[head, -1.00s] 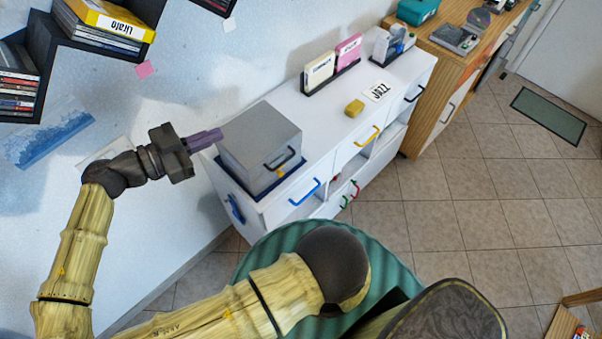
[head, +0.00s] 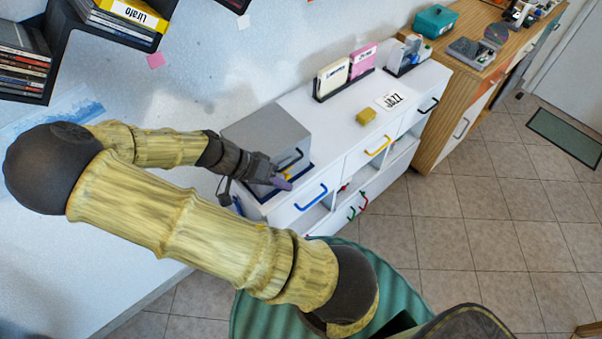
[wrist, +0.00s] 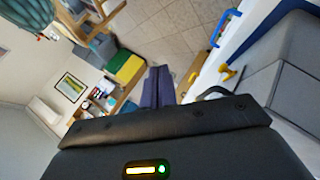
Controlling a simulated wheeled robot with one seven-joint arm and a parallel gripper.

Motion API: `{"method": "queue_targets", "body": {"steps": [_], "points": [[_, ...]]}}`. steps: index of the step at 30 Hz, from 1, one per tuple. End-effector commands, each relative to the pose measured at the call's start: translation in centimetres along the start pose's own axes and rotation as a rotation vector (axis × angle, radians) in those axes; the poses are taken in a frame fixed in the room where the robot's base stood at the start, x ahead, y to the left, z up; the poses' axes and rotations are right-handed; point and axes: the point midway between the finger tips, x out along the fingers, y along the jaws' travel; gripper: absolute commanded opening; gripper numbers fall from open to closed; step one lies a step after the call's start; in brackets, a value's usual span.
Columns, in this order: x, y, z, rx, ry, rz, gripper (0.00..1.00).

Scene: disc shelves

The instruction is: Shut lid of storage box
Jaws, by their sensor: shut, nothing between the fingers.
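In the wrist view the grey box (wrist: 285,95) shows at the right edge. My gripper (head: 284,184) is at the box's front left, near the front edge of the cabinet top. Its purple fingers also show in the wrist view (wrist: 159,86), closed together with nothing between them. Whether the gripper touches the box I cannot tell.
The white cabinet (head: 335,130) has coloured drawer handles. A wooden cabinet (head: 470,85) stands beyond. Dark disc shelves (head: 60,50) hang on the left wall. The tiled floor is open at right.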

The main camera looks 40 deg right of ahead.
Motion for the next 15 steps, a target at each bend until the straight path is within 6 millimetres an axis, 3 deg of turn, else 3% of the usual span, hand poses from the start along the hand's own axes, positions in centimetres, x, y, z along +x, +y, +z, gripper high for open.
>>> {"method": "queue_targets", "body": {"steps": [3,6,15], "points": [[1.3,-0.8,1.8,-0.163,-0.126,-0.108,0.00],[1.3,-1.3,3.0,-0.295,-0.190,-0.220,0.00],[-1.5,-1.8,4.5,-0.627,-0.181,-0.617,0.00]]}}
